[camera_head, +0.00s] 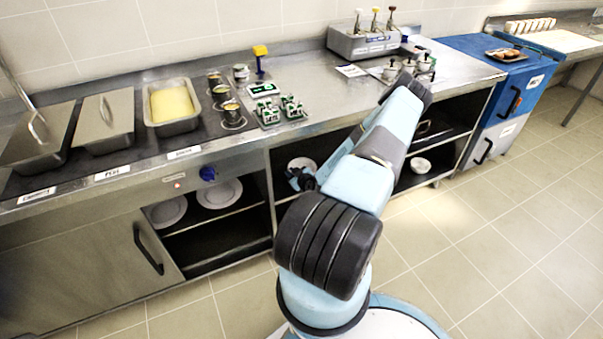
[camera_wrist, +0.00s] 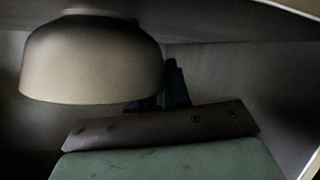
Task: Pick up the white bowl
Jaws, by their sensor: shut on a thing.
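A white bowl (camera_head: 301,163) is in the open shelf space under the counter, left of my arm in the head view. It fills the upper left of the wrist view (camera_wrist: 90,60), with its rim toward the bottom of the picture. My gripper (camera_head: 300,178) reaches into that shelf space. Its dark fingers (camera_wrist: 170,90) are at the bowl's right edge in the wrist view, shut on the bowl's side. The bowl hides part of the fingers. Whether the bowl touches the shelf cannot be told.
Another white bowl (camera_head: 421,165) sits on the shelf to the right. White plates (camera_head: 219,193) lie on the left shelf. The steel counter (camera_head: 330,110) overhangs the shelf space, with pans and cups on top. The tiled floor (camera_head: 510,230) at right is clear.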

